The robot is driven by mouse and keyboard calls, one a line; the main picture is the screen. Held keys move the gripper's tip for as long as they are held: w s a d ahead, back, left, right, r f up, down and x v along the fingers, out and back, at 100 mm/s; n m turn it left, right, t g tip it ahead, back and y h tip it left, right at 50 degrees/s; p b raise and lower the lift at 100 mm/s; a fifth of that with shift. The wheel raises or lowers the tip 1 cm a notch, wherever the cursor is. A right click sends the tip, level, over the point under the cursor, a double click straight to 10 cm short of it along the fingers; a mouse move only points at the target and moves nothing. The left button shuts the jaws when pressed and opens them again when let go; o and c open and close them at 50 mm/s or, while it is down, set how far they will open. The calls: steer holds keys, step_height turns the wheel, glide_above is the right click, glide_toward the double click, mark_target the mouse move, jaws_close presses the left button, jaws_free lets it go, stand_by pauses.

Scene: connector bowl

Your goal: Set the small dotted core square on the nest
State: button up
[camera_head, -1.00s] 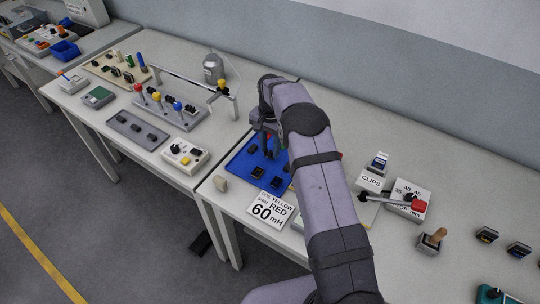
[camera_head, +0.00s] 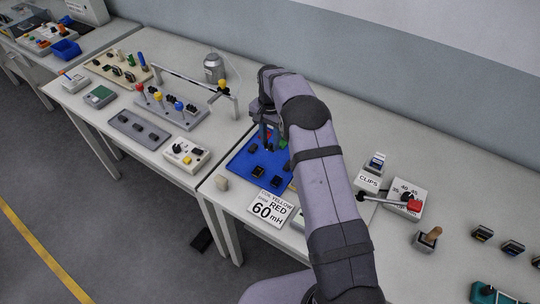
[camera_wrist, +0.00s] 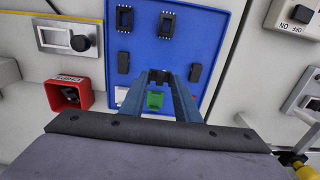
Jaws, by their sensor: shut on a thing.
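My gripper (camera_head: 267,140) hangs over the far part of the blue tray (camera_head: 236,167). In the wrist view the blue-grey fingers (camera_wrist: 160,85) close on a small dark piece (camera_wrist: 160,75), which I take to be the core; its dots cannot be made out. Two black pieces with rows of pale dots, one at left (camera_wrist: 124,18) and one at right (camera_wrist: 168,25), lie on the tray. Plain dark pieces lie at the left (camera_wrist: 123,62) and right (camera_wrist: 195,72). A green piece (camera_wrist: 155,101) shows between the fingers, below the held piece. I cannot tell which part is the nest.
In the wrist view a red box (camera_wrist: 84,92) and a grey unit with a dark knob (camera_wrist: 66,37) are left of the tray.

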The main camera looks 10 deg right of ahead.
steer(key=shift+d, duration=0.1)
steer(key=shift+d+r, duration=0.1)
steer(key=shift+d, duration=0.1)
steer(key=s+d+r+m+p, duration=0.3)
steer(key=d+r, duration=0.9)
steer(key=r, duration=0.1)
steer(key=s+f+n, duration=0.1)
steer(key=s+f, duration=0.2)
steer(key=s, duration=0.3)
steer(key=s+f+n, duration=0.2)
steer(key=s+f, duration=0.2)
steer(key=s, duration=0.3)
steer(key=shift+s+a+f, duration=0.3)
steer(key=shift+a, duration=0.1)
steer(key=shift+p, duration=0.35)
